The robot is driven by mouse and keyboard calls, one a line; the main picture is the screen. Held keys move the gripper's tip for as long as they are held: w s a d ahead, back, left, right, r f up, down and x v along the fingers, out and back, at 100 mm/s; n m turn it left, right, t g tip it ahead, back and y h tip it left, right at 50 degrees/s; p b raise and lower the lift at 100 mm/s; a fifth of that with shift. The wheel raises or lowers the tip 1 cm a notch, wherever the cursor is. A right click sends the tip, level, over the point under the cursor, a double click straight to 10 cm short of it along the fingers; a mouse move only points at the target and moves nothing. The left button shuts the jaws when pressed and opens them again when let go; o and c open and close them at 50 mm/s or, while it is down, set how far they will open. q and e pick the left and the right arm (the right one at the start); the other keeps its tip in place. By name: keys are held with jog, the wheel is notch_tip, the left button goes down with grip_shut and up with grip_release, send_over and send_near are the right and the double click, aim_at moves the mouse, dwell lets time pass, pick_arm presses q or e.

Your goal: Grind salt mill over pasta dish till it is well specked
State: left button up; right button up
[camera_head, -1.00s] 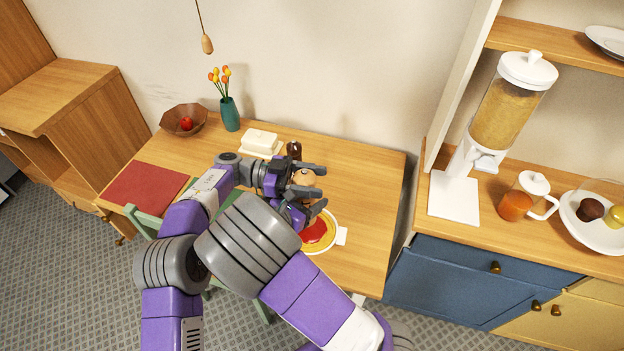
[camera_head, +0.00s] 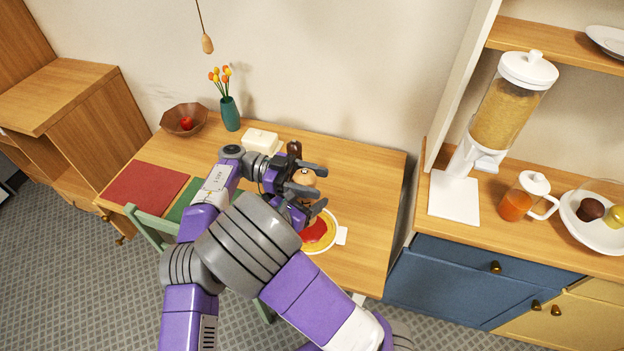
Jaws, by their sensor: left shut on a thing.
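The salt mill (camera_head: 305,177) shows as a round, light wooden top between the fingers of my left gripper (camera_head: 307,179). The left gripper is shut on it, above the far side of the pasta dish. The pasta dish (camera_head: 327,224) is a pale round plate with yellow pasta and red sauce. Its left side is hidden by my arms. My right gripper (camera_head: 312,212) is just below the left one, close to the mill's lower part and over the dish's edge. Its fingers are partly hidden, so its grip is unclear. I cannot make out any specks on the pasta.
A butter dish (camera_head: 262,141) and a dark brown object (camera_head: 294,149) stand behind my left gripper. A teal vase (camera_head: 230,114), a fruit bowl (camera_head: 184,121) and a red placemat (camera_head: 146,188) are farther left. The table's right side is clear.

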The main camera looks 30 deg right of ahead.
pick_arm(q)
jog(key=o, duration=0.7)
jog(key=shift+w+r+n+t+h, duration=0.1)
jog(key=shift+w+n+t+h, duration=0.05)
jog(key=shift+n+t+h, duration=0.3)
jog(key=shift+n+t+h, duration=0.35)
jog(key=shift+t+h, duration=0.1)
jog(key=w+a+f+n+t+h, duration=0.1)
jog(key=w+a+n+t+h, duration=0.8)
jog(key=w+a+n+t, duration=0.7)
jog(key=shift+w+a+f+t+h, duration=0.35)
jog(key=shift+w+a+t, duration=2.25)
jog(key=shift+w+a, duration=1.55)
jog(key=shift+o, duration=0.3)
jog(key=shift+w+d, duration=0.2)
jog(key=shift+d, duration=0.05)
